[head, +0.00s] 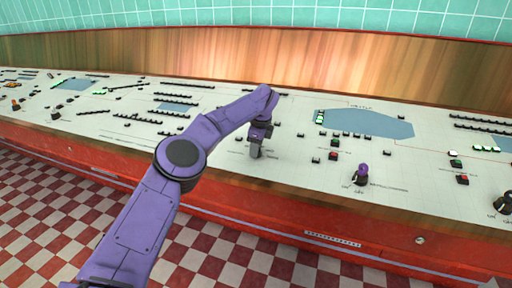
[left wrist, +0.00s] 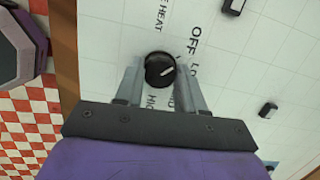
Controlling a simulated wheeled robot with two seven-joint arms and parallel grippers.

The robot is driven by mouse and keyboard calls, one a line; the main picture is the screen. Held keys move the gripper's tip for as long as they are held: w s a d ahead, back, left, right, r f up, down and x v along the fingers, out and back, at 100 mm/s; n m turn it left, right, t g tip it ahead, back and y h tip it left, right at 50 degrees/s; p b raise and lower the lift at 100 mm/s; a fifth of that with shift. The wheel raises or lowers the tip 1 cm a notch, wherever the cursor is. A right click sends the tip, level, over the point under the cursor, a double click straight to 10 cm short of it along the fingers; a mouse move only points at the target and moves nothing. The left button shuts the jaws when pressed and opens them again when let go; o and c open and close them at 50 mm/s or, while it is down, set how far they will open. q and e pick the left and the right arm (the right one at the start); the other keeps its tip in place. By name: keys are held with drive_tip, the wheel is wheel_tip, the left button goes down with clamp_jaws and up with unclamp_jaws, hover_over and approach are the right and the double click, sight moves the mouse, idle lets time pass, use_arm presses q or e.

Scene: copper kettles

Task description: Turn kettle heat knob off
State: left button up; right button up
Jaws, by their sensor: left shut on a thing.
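The heat knob (left wrist: 160,69) is round and black with a white pointer line. It sits on the white panel (left wrist: 110,35) beside printed words that include HEAT, OFF, LO and HIGH. Its pointer is directed right and slightly up in the left wrist view, toward the area by OFF and LO; the exact setting is hard to tell. My left gripper (left wrist: 160,84) has a finger on each side of the knob and is shut on it. In the head view my left gripper (head: 256,152) reaches down to the panel and hides the knob. My right gripper is not in view.
The long sloping console (head: 225,172) carries several small switches. A blue-grey display shape (head: 375,123) lies right of my gripper. A wooden backboard (head: 340,65) rises behind; a red front edge borders the checkered floor.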

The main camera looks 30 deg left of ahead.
use_arm(q)
drive_tip(key=shift+f, duration=0.15)
drive_tip(key=o, duration=1)
drive_tip(key=p+v, duration=0.1)
drive_tip(key=v, duration=0.9)
drive_tip(key=shift+d+r, duration=0.1)
drive_tip(key=shift+r, duration=0.2)
